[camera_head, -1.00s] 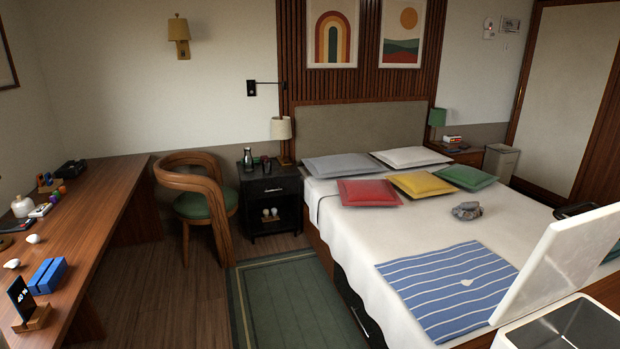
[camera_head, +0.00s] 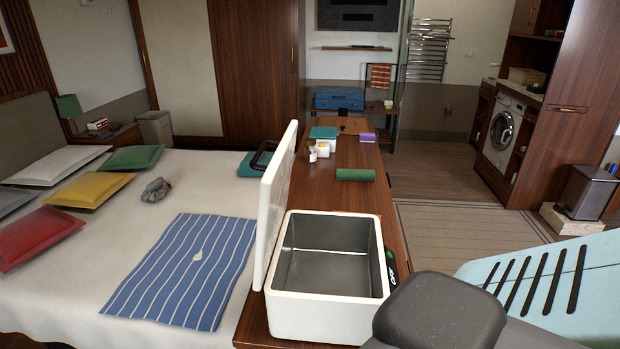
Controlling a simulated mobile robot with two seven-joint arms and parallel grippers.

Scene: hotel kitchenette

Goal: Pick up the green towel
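A dark green roll (camera_head: 355,174), which looks like a rolled towel, lies on the long wooden table behind the open white box. A flatter teal-green item (camera_head: 324,132) lies farther back on the same table; I cannot tell if it is cloth. Neither of my grippers is in view.
The open, empty white box (camera_head: 325,325) with its raised lid (camera_head: 276,205) stands at the near end of the wooden table (camera_head: 345,200). The bed (camera_head: 90,215) is on the left. A light blue slotted panel (camera_head: 545,290) is at lower right. Open floor (camera_head: 450,230) lies right of the table.

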